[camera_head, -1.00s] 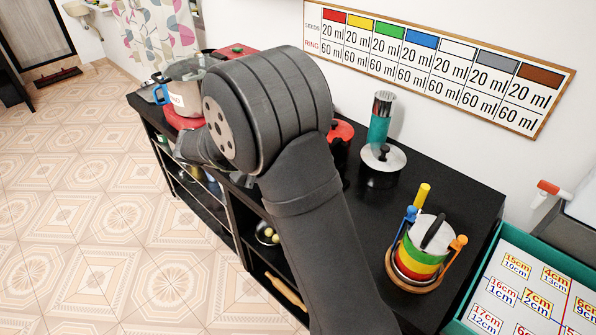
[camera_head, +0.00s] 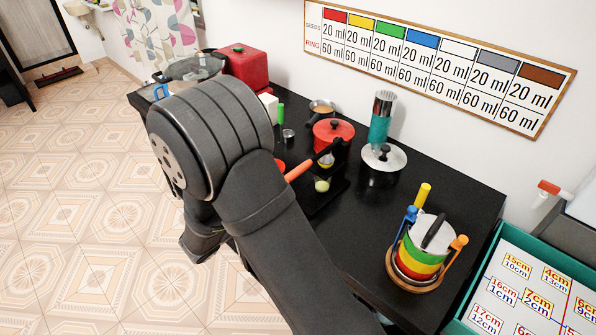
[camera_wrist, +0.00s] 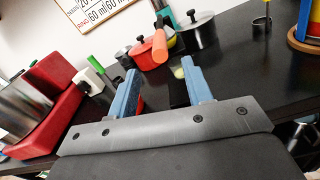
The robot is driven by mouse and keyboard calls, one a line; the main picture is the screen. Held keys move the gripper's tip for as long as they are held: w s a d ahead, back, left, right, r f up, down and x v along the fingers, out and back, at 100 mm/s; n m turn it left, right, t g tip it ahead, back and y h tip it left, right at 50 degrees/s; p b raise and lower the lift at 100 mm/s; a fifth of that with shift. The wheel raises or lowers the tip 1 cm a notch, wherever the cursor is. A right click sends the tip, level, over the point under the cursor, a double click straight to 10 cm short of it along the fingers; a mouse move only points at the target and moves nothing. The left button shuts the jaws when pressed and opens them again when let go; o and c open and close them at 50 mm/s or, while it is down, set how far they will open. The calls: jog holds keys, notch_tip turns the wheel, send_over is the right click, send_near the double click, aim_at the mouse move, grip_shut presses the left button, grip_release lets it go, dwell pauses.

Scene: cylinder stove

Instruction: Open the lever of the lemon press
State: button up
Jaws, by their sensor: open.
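The lemon press (camera_head: 334,190) is a black stand on the black counter, in the middle of the head view. Its lever has an orange-red grip (camera_head: 299,170) slanting down and to the left from the stand. A yellow-green lemon piece (camera_head: 322,186) shows low at the press. In the wrist view the orange grip (camera_wrist: 160,46) is ahead, above the gap between my fingers and seemingly beyond them. My gripper (camera_wrist: 158,82) has two blue fingers, apart and with nothing seen between them. In the head view my arm hides the fingers.
A red pot (camera_head: 333,133) stands behind the press, and a lidded black pot (camera_head: 383,163) stands to the right. A red box (camera_wrist: 52,125) and a metal pot (camera_wrist: 22,103) are at the wrist view's left. Striped stacked rings (camera_head: 420,255) stand at the counter's right.

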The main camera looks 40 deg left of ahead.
aim_at(298, 171)
jog(key=w, duration=1)
jog(key=shift+w, duration=0.2)
jog(key=shift+c, duration=0.3)
grip_shut()
